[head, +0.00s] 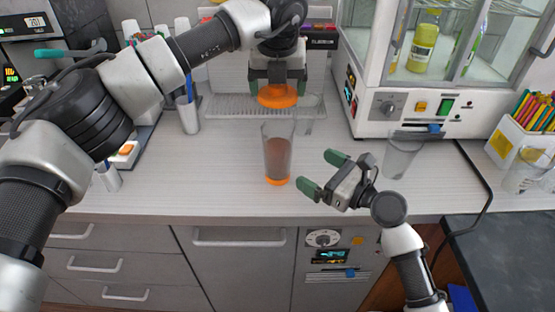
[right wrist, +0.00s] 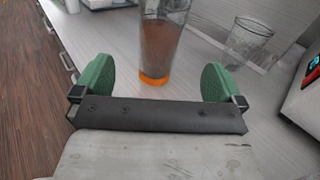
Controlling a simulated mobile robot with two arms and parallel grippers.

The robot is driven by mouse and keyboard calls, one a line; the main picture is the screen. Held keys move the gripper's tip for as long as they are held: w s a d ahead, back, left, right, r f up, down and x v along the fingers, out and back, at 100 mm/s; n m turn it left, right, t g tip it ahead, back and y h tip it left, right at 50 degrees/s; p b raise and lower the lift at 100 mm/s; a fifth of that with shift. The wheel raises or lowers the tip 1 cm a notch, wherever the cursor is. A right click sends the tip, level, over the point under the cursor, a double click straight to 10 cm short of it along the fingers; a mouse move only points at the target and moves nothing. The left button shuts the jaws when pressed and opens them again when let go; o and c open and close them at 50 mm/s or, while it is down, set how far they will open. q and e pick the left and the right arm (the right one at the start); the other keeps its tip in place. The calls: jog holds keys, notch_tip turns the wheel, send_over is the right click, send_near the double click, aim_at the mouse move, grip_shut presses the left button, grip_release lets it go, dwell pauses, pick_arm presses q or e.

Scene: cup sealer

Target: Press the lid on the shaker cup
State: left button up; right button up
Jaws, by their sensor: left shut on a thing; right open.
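The shaker cup (head: 277,150) is a tall clear cup with brown contents and an orange base. It stands upright on the counter, and its lower part shows in the right wrist view (right wrist: 163,40). My left gripper (head: 278,84) is shut on the orange lid (head: 278,97). It holds the lid above the cup's top, with a small gap showing between lid and rim. My right gripper (head: 322,173) is open and empty, low to the right of the cup. In the right wrist view its green fingers (right wrist: 158,84) are apart, with the cup beyond them.
A clear cup (head: 400,155) stands right of my right gripper, and another clear cup (head: 307,114) stands behind the shaker cup. A white glass-fronted cabinet (head: 440,95) fills the back right. A holder of pens (head: 535,120) is at far right. The counter (head: 200,180) is bare left of the cup.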

aim_at(278, 147)
pick_arm(q)
jog(key=shift+w+f, duration=0.1)
jog(key=shift+w, duration=0.1)
pick_arm(e)
jog(key=x, duration=1.2)
jog(key=shift+w+f, duration=0.1)
jog(key=c, duration=1.3)
pick_arm(q)
jog(key=shift+f, duration=2.45)
pick_arm(e)
jog(key=shift+o, duration=0.2)
pick_arm(q)
jog(key=shift+f, duration=0.85)
jog(key=shift+f, duration=0.6)
jog(key=o, duration=0.7)
jog(key=v, duration=1.2)
